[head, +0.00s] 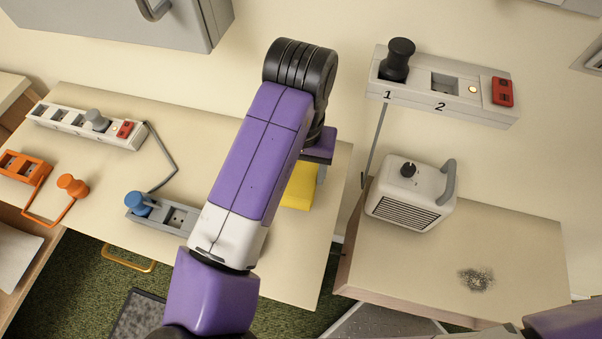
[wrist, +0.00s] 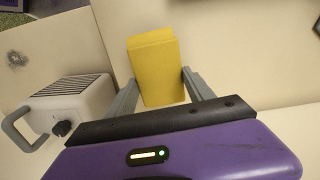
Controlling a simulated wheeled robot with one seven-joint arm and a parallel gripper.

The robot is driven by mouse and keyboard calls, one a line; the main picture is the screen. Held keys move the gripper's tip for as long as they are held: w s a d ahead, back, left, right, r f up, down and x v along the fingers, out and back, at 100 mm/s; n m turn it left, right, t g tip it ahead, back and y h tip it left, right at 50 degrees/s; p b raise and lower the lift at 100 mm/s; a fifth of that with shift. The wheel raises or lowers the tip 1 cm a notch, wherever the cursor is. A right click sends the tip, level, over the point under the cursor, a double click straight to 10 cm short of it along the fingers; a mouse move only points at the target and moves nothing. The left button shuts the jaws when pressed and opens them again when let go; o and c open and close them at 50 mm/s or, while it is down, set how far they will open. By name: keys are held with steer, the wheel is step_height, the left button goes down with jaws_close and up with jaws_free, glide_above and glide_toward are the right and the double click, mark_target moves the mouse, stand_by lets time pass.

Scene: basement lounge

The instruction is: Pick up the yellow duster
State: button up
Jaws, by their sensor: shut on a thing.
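The yellow duster (wrist: 157,72) is a flat yellow block-like cloth in the wrist view, between the two grey fingers. It also shows in the head view (head: 298,188), partly hidden behind my arm, at the right part of the left table. My gripper (wrist: 158,90) is shut on the duster, with a finger at each side of it. In the head view my gripper (head: 320,165) is mostly hidden by my arm. I cannot tell whether the duster touches the tabletop.
The left table (head: 285,260) also holds a white power strip (head: 75,125), a grey socket block (head: 178,217) with a blue plug, and an orange socket (head: 25,166). A white heater (head: 405,195) stands on the right table (head: 520,250), near a dark dust patch (head: 476,279). A wall socket (head: 440,88) is above.

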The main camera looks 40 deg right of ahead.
mark_target(301, 174)
step_height(301, 174, up, 17)
steer(key=p, duration=0.1)
